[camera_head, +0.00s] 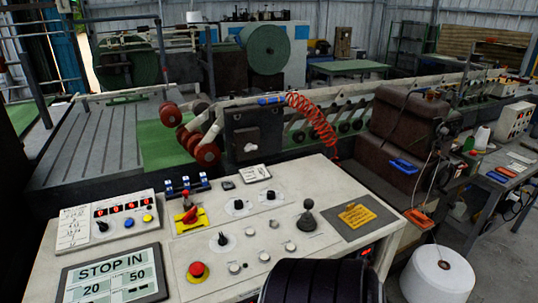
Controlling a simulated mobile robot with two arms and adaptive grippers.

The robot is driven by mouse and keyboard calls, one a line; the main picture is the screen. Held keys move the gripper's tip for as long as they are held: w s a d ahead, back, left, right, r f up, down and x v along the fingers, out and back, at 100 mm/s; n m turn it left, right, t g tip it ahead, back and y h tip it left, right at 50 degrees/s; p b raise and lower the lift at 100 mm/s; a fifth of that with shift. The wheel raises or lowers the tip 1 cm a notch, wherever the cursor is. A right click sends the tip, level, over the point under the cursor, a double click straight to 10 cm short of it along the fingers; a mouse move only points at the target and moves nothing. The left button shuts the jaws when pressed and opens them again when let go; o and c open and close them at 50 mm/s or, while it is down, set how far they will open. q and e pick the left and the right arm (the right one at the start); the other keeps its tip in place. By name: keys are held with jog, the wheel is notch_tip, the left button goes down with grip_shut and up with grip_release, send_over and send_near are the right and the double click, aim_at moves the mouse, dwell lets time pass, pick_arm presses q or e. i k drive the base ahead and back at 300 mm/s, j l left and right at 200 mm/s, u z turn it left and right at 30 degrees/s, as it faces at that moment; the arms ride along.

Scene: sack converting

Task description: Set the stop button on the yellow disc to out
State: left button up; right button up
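The red stop button (196,269) sits on a yellow disc (196,279) at the front left of the pale control panel (300,170). The button looks round and low, but its height above the disc is hard to judge from here. A screen (112,277) to its left reads "STOP IN" with 20 and 50 below. Neither gripper shows in the head view. A dark ribbed rounded shape at the bottom centre looks like part of my own arm, and it hides some of the panel's front edge.
A red switch on a yellow square plate (180,227) stands behind the button. Several knobs and small buttons lie to its right, with a black ball-topped lever (307,217). A button box (105,219) sits at the left. A white roll (437,275) stands at the lower right.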

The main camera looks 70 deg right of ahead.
aim_at(196, 268)
jog(key=z, duration=2.2)
